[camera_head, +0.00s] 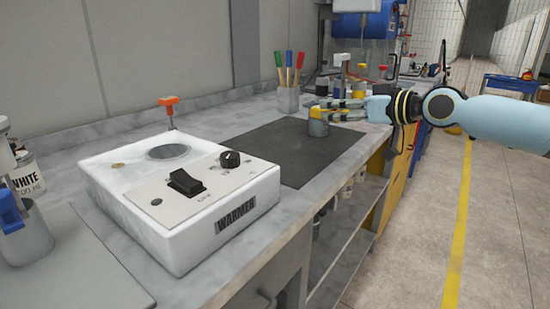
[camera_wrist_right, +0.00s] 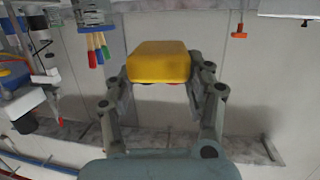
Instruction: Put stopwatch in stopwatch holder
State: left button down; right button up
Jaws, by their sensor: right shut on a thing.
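My right gripper (camera_head: 325,111) reaches in from the right, low over the dark mat (camera_head: 270,145). It is shut on a yellow thing (camera_wrist_right: 160,62) with rounded corners, centred between its fingers in the right wrist view. I cannot make out a stopwatch holder with certainty. My left gripper is not in view.
A white warmer box (camera_head: 180,195) with a switch and knob stands on the bench, left of the mat. A pen cup (camera_head: 288,100) stands behind the mat. An orange-topped thing (camera_head: 168,101) is behind the warmer. The mat's near part is clear.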

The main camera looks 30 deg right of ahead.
aim_at(295, 166)
jog(key=shift+w+d+r, duration=0.35)
jog(key=shift+w+d, duration=0.1)
jog(key=shift+d, duration=0.3)
jog(key=shift+w+d+r+h, duration=0.2)
jog(key=shift+d+h, duration=0.1)
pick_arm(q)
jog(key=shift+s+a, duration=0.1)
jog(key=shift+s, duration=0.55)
